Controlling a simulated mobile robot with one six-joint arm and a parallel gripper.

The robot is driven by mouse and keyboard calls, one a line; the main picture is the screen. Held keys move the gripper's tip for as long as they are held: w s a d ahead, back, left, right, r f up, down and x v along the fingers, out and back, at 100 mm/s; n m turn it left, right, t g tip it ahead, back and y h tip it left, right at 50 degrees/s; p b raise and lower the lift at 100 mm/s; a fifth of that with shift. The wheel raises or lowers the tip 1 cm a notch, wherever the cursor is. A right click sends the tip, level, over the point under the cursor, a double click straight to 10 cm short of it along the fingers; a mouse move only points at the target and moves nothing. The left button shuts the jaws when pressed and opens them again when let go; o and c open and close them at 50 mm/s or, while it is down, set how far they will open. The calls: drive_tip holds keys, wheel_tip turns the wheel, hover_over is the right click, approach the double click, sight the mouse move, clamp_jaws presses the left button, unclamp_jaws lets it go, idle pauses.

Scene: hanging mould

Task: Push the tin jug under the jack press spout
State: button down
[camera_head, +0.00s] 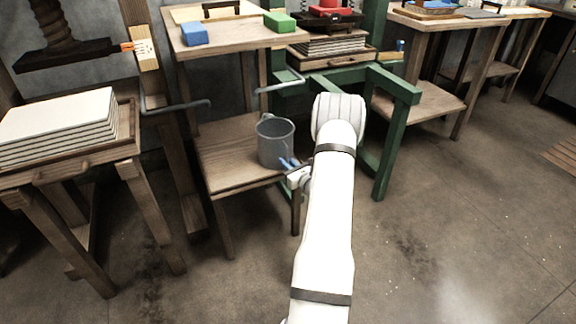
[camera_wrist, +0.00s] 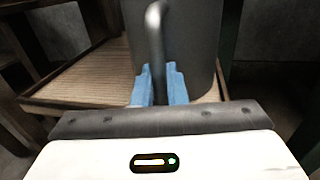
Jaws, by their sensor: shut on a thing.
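The tin jug (camera_head: 275,145) is a grey cylinder standing upright on the low wooden shelf (camera_head: 222,163), near its right edge. My gripper (camera_head: 289,163) is at the jug's near side, low down. In the wrist view its blue fingers (camera_wrist: 160,86) are closed around the lower part of the jug's grey handle (camera_wrist: 156,35), and the jug wall (camera_wrist: 195,40) rises behind. The green press (camera_head: 397,82) with a red jack (camera_head: 330,8) has a grey bent spout (camera_head: 281,84), whose end is above and behind the jug in the head view.
Another grey spout (camera_head: 180,107) reaches in from the left press, which holds white sheets (camera_head: 55,125). A table above and behind the shelf carries a blue block (camera_head: 194,34) and a green block (camera_head: 279,22). Shelf surface left of the jug is clear. Green legs stand at right.

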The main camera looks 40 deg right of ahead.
drive_tip(key=shift+w+d+f+b, duration=0.1)
drive_tip(key=shift+w+d+b, duration=0.65)
drive_tip(key=shift+w, duration=1.85)
drive_tip(key=shift+w+d+r+b, duration=0.1)
drive_tip(key=shift+w+d+b, duration=0.3)
drive_tip(key=shift+w+b, duration=1.55)
drive_tip(key=shift+w+d+f+b, duration=0.15)
drive_tip(key=shift+w+d, duration=0.4)
drive_tip(key=shift+w, duration=2.75)
drive_tip(key=shift+w+d+b, duration=0.25)
drive_tip(key=shift+w+b, duration=0.15)
drive_tip(key=shift+w, duration=0.6)
drive_tip(key=c, duration=1.4)
unclamp_jaws()
